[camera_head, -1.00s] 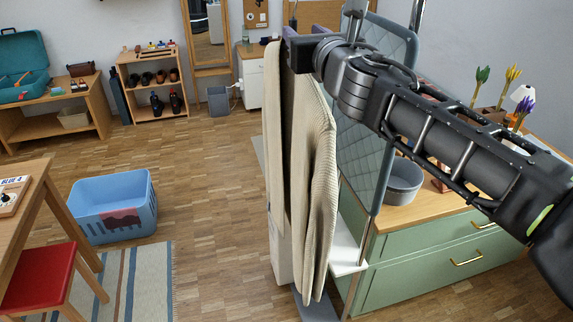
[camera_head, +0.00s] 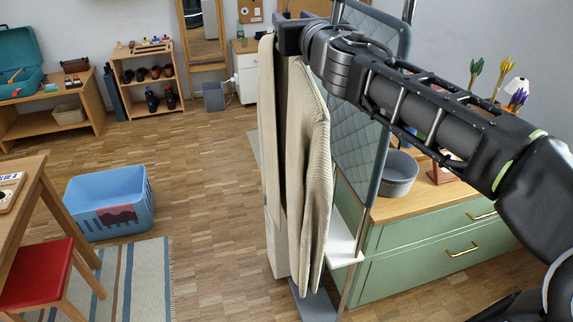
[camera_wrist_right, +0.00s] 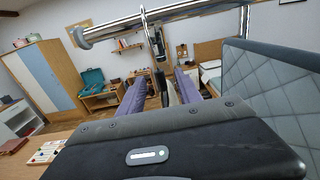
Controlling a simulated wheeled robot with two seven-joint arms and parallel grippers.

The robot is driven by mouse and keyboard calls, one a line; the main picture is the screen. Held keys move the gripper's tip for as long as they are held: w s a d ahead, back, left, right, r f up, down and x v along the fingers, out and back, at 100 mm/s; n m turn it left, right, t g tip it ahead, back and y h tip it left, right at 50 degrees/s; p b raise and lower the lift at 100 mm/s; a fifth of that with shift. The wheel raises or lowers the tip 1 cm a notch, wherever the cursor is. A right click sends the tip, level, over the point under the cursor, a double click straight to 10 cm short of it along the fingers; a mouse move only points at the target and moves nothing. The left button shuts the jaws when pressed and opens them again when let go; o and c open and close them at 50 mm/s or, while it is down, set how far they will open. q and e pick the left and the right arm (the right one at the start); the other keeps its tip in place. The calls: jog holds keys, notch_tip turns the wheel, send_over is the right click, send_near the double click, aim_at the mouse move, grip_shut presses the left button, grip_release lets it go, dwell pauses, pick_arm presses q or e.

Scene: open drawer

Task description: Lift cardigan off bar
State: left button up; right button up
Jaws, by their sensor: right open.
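A cream ribbed cardigan (camera_head: 312,180) hangs in long folds in the middle of the head view. My right gripper (camera_head: 286,34) is at its upper end, coming in from the right. In the right wrist view, the purple-padded fingers of my right gripper (camera_wrist_right: 161,88) are apart, with a dark upright hanger part (camera_wrist_right: 161,78) between them. A hook (camera_wrist_right: 147,24) goes around the chrome bar (camera_wrist_right: 190,12) above the gripper. My left gripper is out of view.
A quilted grey-blue panel (camera_head: 350,120) stands close to the right of the cardigan. Behind it is a green drawer cabinet (camera_head: 420,265) with a grey bowl (camera_head: 399,176) on top. A blue basket (camera_head: 108,190) stands on the open floor at left.

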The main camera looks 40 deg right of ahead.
aim_at(288, 15)
jog(key=x, duration=0.4)
jog(key=shift+w, duration=0.25)
grip_shut()
dwell(0.5)
jog(key=shift+s+r, duration=0.1)
dwell(0.9)
